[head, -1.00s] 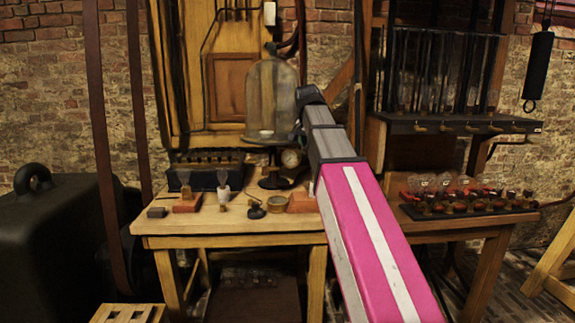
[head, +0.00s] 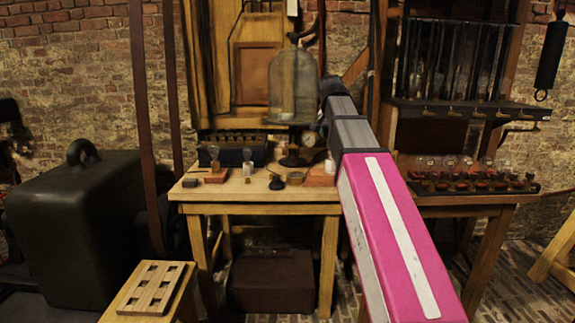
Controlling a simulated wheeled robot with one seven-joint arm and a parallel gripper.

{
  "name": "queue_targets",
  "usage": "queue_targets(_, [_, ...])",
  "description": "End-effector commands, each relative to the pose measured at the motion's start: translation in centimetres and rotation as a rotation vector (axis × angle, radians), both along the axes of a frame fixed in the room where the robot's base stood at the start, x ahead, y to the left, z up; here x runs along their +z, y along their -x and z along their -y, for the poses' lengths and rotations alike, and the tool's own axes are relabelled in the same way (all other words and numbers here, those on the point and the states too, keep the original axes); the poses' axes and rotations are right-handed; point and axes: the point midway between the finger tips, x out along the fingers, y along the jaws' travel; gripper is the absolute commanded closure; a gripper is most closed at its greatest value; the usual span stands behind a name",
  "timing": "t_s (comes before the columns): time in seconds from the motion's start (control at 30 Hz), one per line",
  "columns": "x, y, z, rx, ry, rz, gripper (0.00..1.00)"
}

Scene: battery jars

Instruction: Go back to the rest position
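My arm, with a pink and white link and a grey forearm, reaches from the bottom right up toward the wooden workbench (head: 240,197). Its far end is dark and stands in front of the bench's right side, near the glass bell jar (head: 293,85). My gripper's fingers are hidden behind the arm, so I cannot see whether they hold anything. On the bench lie small bulbs on red and wooden bases, a round brass piece (head: 296,177) and a red block (head: 320,175).
A second table (head: 470,199) with a rack of several red-based bulbs (head: 470,180) is at the right. A dark box (head: 270,282) lies under the bench.

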Motion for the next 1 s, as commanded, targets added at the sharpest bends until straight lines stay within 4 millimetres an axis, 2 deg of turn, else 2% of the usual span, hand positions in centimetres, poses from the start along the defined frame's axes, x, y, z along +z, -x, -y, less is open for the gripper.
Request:
queue_targets(0.37, [-4.8,0.1,0.2,0.052,0.001,-0.038,0.14])
queue_targets(0.57, [-9.1,0.3,0.4,0.100,0.002,-0.071,0.14])
queue_targets(0.77, [-16.0,1.3,0.7,0.178,-0.003,-0.124,0.14])
queue_targets(1.0, [-24.7,3.5,1.1,0.281,-0.017,-0.189,0.14])
